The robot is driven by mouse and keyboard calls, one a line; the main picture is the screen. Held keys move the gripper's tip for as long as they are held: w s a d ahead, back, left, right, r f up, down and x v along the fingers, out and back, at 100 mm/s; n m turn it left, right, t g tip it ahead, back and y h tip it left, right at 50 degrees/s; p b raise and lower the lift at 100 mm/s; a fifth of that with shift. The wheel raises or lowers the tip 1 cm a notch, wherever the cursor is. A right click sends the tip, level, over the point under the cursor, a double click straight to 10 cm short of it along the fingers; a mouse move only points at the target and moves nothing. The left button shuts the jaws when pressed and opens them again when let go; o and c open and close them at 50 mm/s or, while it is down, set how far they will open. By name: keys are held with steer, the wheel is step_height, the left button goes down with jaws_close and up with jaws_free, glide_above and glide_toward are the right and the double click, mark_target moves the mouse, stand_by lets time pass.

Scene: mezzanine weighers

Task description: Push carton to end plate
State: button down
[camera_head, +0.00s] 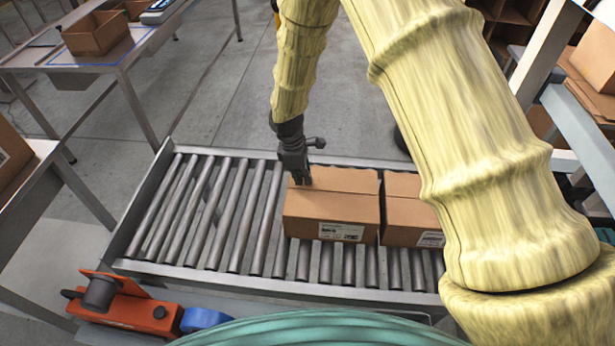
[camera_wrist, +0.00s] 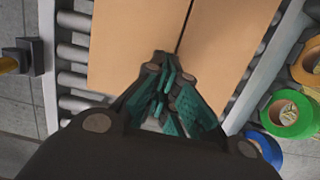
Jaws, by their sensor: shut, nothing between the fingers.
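A brown carton (camera_head: 331,212) with a white label sits on the roller conveyor (camera_head: 232,205), right of its middle. A second labelled carton (camera_head: 408,208) stands close on its right, partly hidden by my arm. The conveyor's left end has a raised grey metal plate (camera_head: 141,207), with bare rollers between it and the first carton. My gripper (camera_head: 303,182) is shut and empty, pointing down at the first carton's left side near the top. In the wrist view its fingertips (camera_wrist: 166,92) are by the edge of the carton (camera_wrist: 130,45); whether they touch it I cannot tell.
An orange tape dispenser (camera_head: 128,308) and a blue tape roll (camera_head: 205,318) lie along the conveyor's near side. A green tape roll (camera_wrist: 288,113) shows in the wrist view. A table with an open box (camera_head: 95,33) stands at the back left. Shelving stands right.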

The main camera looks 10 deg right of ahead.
mark_target(337, 189)
steer(key=s+d+p, duration=0.1)
steer(key=d, duration=0.2)
steer(key=s+d, duration=0.1)
steer(key=d, duration=0.2)
steer(key=d+p, duration=0.1)
steer(key=d, duration=0.2)
steer(key=shift+s+d+r+p, duration=0.15)
steer(key=shift+s+d+p, duration=0.15)
steer(key=shift+s+p, duration=0.1)
steer(key=shift+d, duration=0.15)
steer(key=shift+f, duration=0.85)
steer(key=shift+s, duration=0.15)
